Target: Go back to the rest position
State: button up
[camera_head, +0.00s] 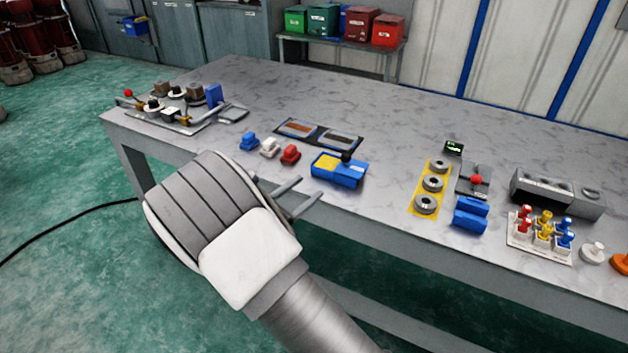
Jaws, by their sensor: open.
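My gripper (303,198) is at the front edge of the workbench (400,110), low in the picture and left of centre. Its two thin grey fingers stand apart with nothing visible between them. A wide grey ribbed part and a white cover of my arm hide the bench's front left edge. A blue and yellow block with a black knob (338,170) sits on the bench just beyond the fingers. I cannot tell the gripper's exact height over the bench edge.
Small blue, white and red blocks (269,148) lie behind my gripper. A yellow strip with grey rings (432,184), a blue block (470,216) and a rack of coloured pegs (541,236) stand at right. The bench's back middle is clear. A black cable (60,225) crosses the floor.

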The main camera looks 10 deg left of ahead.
jog(key=shift+s+a, duration=0.1)
jog(key=shift+s, duration=0.05)
dwell(0.3)
jog(key=s+d+r+m+g, duration=0.4)
jog(key=d+m, duration=0.1)
jog(key=d, duration=0.3)
jog(key=s+d+r+m+g+y, duration=0.1)
jog(key=s+d+r+m+g, duration=0.25)
jog(key=d+m, duration=0.4)
jog(key=s+d+r+m+g, duration=0.4)
jog(key=s+d+g, duration=0.1)
jog(key=d, duration=0.4)
jog(key=s+d+r+m+t+y, duration=0.1)
jog(key=s+r+m+y, duration=0.3)
jog(key=s, duration=0.4)
jog(key=s+r+m+t+y, duration=0.2)
jog(key=s+m+y, duration=0.2)
jog(key=s+m, duration=0.3)
notch_tip(320, 180, up, 13)
jog(key=p, duration=1.2)
jog(key=shift+s+f+p, duration=0.15)
jog(key=shift+s+p, duration=0.15)
jog(key=shift+p, duration=0.05)
